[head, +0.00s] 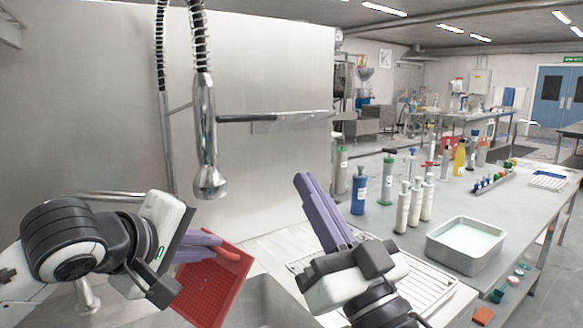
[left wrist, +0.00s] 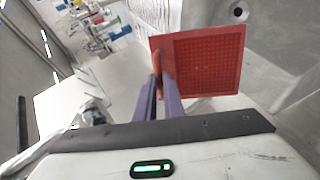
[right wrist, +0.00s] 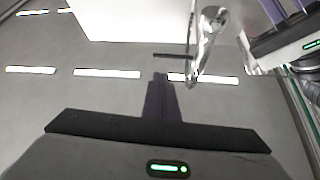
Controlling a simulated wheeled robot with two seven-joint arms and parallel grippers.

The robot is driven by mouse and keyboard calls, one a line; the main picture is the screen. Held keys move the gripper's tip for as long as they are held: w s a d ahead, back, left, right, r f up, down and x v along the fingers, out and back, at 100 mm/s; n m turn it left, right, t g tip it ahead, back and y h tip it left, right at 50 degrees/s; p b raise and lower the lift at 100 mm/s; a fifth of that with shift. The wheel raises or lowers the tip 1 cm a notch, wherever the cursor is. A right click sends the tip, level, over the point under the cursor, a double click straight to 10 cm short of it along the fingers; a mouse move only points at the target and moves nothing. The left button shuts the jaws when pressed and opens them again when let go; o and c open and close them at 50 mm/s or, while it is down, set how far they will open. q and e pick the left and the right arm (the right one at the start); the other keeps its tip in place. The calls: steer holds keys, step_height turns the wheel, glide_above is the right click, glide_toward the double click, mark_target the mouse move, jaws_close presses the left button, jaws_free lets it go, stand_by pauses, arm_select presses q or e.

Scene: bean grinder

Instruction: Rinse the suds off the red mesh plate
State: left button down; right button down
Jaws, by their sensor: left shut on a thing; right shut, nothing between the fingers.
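The red mesh plate (head: 212,288) is a square red sheet with a fine grid and a plain rim. It hangs tilted over the sink area, below and right of the sprayer head. My left gripper (head: 222,250) is shut on its upper edge, and the left wrist view also shows the plate (left wrist: 207,68) in the fingers. No suds can be made out on its visible face. The chrome sprayer head (head: 209,178) hangs from a coiled hose, above the plate and apart from it. My right gripper (head: 308,182) is shut and empty, pointing up right of the sprayer.
A sink basin (head: 268,300) lies below the plate. A ribbed drainboard (head: 436,284) is to its right, partly behind my right arm. A steel tray of pale liquid (head: 466,246) and several bottles (head: 402,207) stand on the bench. A wall bar (head: 275,117) sticks out behind.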

mark_target(256, 115)
step_height(256, 115, up, 10)
steer(key=n+g, duration=0.3)
steer(key=g, duration=0.1)
steer(key=shift+y, duration=0.4)
steer(key=shift+w+a+f, duration=0.1)
steer(key=shift+w+a, duration=1)
steer(key=shift+w, duration=0.35)
steer(key=shift+w+a+f, duration=0.1)
steer(key=shift+w+a, duration=0.95)
steer(key=shift+w, duration=0.45)
steer(key=shift+w+a+f, duration=0.1)
steer(key=shift+w+a, duration=1)
steer(key=shift+w, duration=0.35)
steer(key=shift+w+a+f, duration=0.15)
steer(key=shift+f, duration=0.5)
